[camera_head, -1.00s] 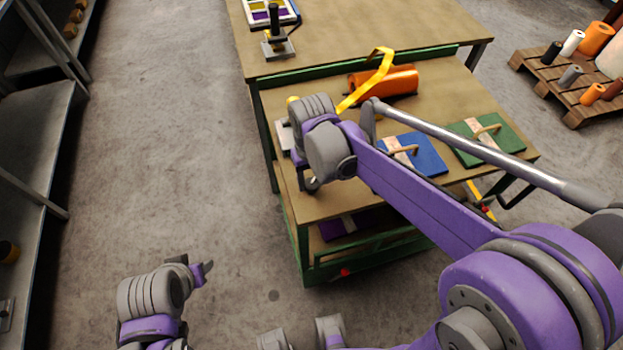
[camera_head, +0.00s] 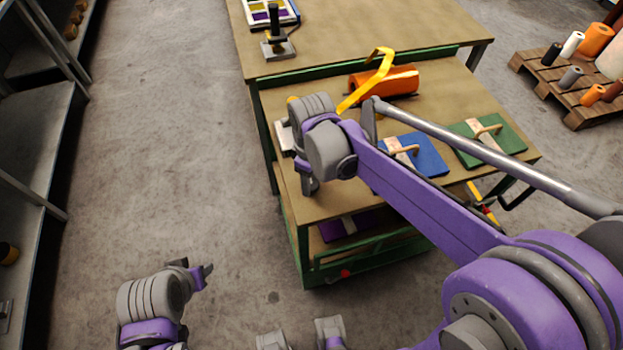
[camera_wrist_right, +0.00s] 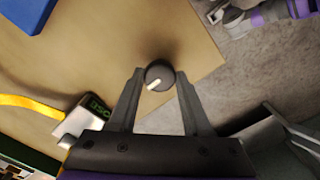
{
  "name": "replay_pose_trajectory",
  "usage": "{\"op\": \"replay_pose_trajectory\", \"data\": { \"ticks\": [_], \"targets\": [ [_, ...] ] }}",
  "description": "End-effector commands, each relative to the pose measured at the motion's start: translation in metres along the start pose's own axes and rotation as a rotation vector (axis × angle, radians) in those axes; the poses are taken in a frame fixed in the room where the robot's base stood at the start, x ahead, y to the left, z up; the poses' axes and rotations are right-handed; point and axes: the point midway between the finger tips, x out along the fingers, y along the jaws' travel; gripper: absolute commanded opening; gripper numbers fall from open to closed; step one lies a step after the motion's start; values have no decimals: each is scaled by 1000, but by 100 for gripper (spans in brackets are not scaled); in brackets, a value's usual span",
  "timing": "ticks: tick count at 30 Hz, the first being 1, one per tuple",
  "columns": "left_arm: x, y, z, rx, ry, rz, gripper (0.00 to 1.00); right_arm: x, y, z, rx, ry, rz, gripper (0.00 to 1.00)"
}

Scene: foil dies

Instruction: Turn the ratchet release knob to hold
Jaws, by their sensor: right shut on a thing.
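The dark round knob (camera_wrist_right: 160,73) with a white pointer mark shows in the right wrist view. Its pointer aims to the lower left of that picture. My right gripper (camera_wrist_right: 160,78) is shut on it, one finger on each side. In the head view my right gripper (camera_head: 309,186) is at the left front corner of the green cart, and my wrist hides the knob. Any hold label cannot be made out. My left gripper (camera_head: 200,271) hangs over the floor at lower left, away from the cart; its jaw opening is unclear.
A grey box with a green display (camera_wrist_right: 98,112) sits near the knob. Floor left of the cart is clear.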

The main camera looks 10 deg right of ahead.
Motion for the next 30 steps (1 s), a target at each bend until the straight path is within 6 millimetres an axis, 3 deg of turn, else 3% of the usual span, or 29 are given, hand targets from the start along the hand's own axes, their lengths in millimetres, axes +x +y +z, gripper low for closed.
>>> {"op": "replay_pose_trajectory", "data": {
  "ticks": [17,18,22,30],
  "targets": [
    [0,0,0,0,0,0,50,-1,0,0,-31,0,1,0],
    [0,0,0,0,0,0,50,-1,0,0,-31,0,1,55],
    [0,0,0,0,0,0,50,0,0,0,-30,0,1,78],
    [0,0,0,0,0,0,50,0,0,0,-30,0,0,79]
  ]
}}
